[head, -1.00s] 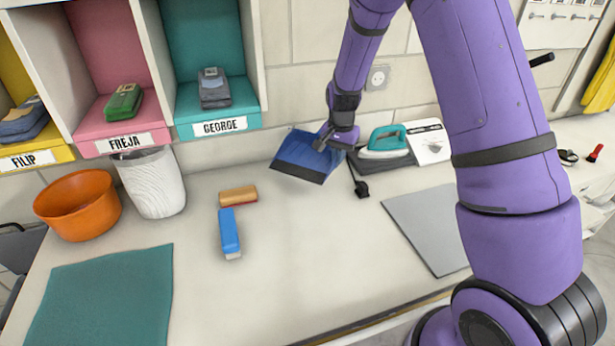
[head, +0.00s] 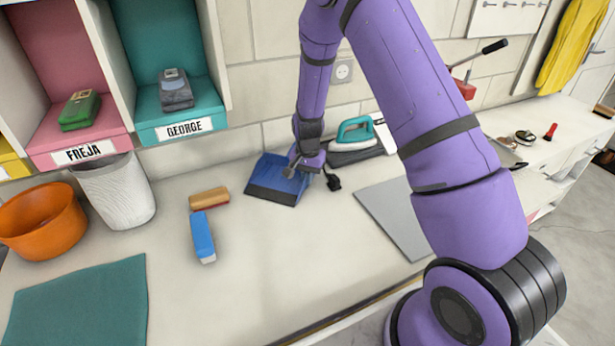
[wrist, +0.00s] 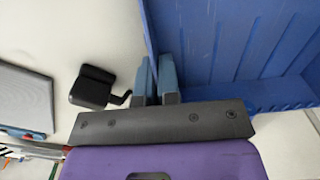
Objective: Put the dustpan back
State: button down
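The blue dustpan (head: 274,184) is at my gripper (head: 304,164), over the middle of the counter in front of the wall. In the wrist view the dustpan (wrist: 235,45) fills the upper right. One of its side walls runs between the two blue-grey fingertips (wrist: 157,80), and my gripper appears shut on that wall. I cannot tell whether the dustpan touches the counter or hangs just above it.
A teal iron (head: 354,132) and its black plug (head: 333,182) lie close right of the dustpan. A blue brush (head: 202,238), an orange-brown block (head: 209,199), a white bin (head: 118,192) and an orange bowl (head: 42,220) are left. The front middle counter is clear. Wall hooks (head: 512,6) are at upper right.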

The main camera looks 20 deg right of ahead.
jog(key=shift+f, duration=0.15)
jog(key=c, duration=1.3)
grip_release()
jog(key=shift+c, duration=0.2)
